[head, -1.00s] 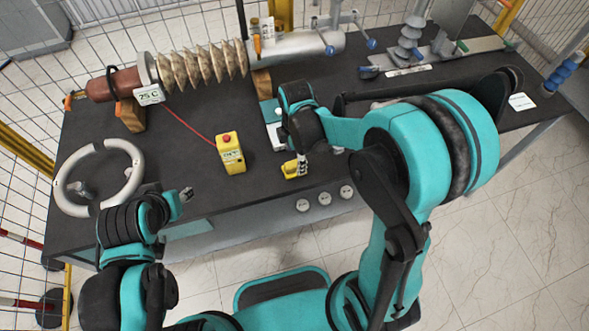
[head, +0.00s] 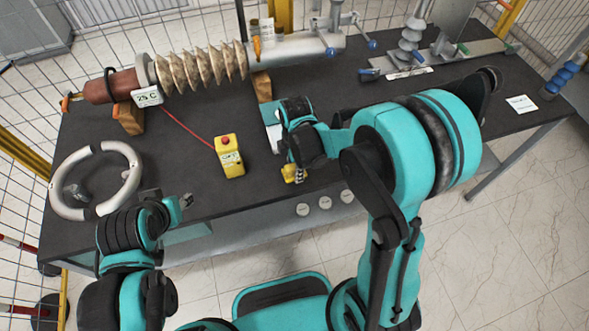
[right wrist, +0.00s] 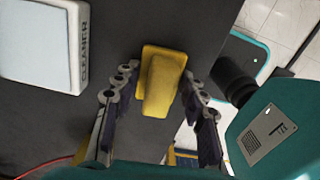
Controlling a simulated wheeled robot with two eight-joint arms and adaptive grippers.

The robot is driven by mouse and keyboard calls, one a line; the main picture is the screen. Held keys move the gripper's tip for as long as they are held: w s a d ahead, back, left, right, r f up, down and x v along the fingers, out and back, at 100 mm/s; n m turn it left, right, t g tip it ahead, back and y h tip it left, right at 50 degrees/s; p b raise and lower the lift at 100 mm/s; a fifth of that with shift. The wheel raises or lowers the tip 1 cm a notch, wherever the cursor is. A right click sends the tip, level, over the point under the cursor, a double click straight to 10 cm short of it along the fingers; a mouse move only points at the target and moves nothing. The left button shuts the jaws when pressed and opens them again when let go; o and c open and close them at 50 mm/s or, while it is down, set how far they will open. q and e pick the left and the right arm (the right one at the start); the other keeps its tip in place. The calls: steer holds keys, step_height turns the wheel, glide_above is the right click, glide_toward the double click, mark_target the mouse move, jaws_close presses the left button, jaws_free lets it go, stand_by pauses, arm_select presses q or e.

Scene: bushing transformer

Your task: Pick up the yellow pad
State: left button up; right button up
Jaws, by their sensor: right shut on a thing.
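The yellow pad (head: 289,173) is at the table's front edge, partly hidden by my right gripper (head: 299,171). In the right wrist view the yellow pad (right wrist: 164,82) lies between the two fingers of my right gripper (right wrist: 158,90), which is shut on it. Whether the pad is clear of the table is hard to tell. My left gripper (head: 172,198) hangs over the front left of the table, away from the pad. Its fingers are small, and I cannot tell if they are open or shut.
A yellow box with a red button (head: 229,157) stands left of the pad. A white cleaner box (right wrist: 42,42) is close by. A white ring (head: 136,165) lies at the left. The ribbed bushing (head: 205,68) lies along the back. Bare table (head: 190,160) shows between the ring and the yellow box.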

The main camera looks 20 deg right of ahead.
step_height(320, 180, up, 4)
steer(key=shift+r+p, duration=0.1)
steer(key=shift+p, duration=0.85)
steer(key=s+d+r+p, duration=0.3)
steer(key=s+d+r, duration=0.3)
steer(key=s, duration=0.3)
steer(key=shift+d+r+p, duration=0.3)
steer(key=shift+d+r, duration=0.1)
steer(key=shift+d, duration=0.25)
steer(key=shift+o, duration=0.7)
